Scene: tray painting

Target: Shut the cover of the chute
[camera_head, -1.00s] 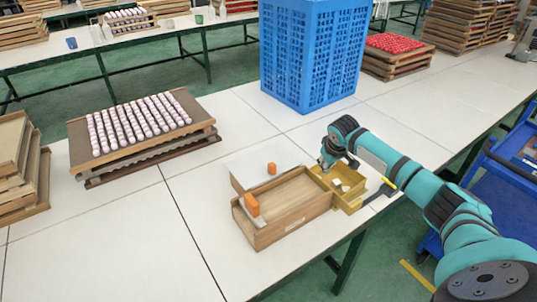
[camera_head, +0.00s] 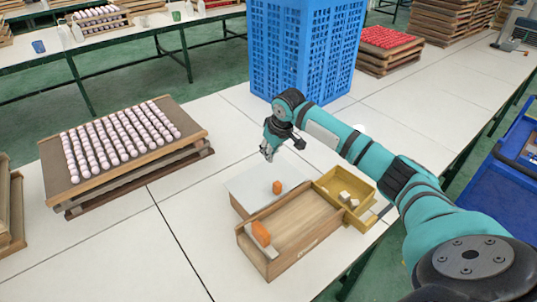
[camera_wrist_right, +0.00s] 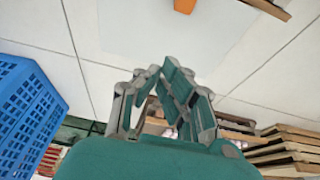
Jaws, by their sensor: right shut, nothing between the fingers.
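In the right wrist view the panel (camera_wrist_right: 180,40) and the knob (camera_wrist_right: 185,5) show at the top. My right gripper (camera_head: 267,153) is shut and empty above the panel's far edge, apart from the knob; its fingers (camera_wrist_right: 163,70) show in the wrist view.
A yellow bin (camera_head: 330,184) with small white pieces adjoins the box's right end. A tall blue crate (camera_head: 306,50) stands behind my right gripper. A tray of pale round pieces (camera_head: 70,190) lies at the left. The table between tray and box is clear.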

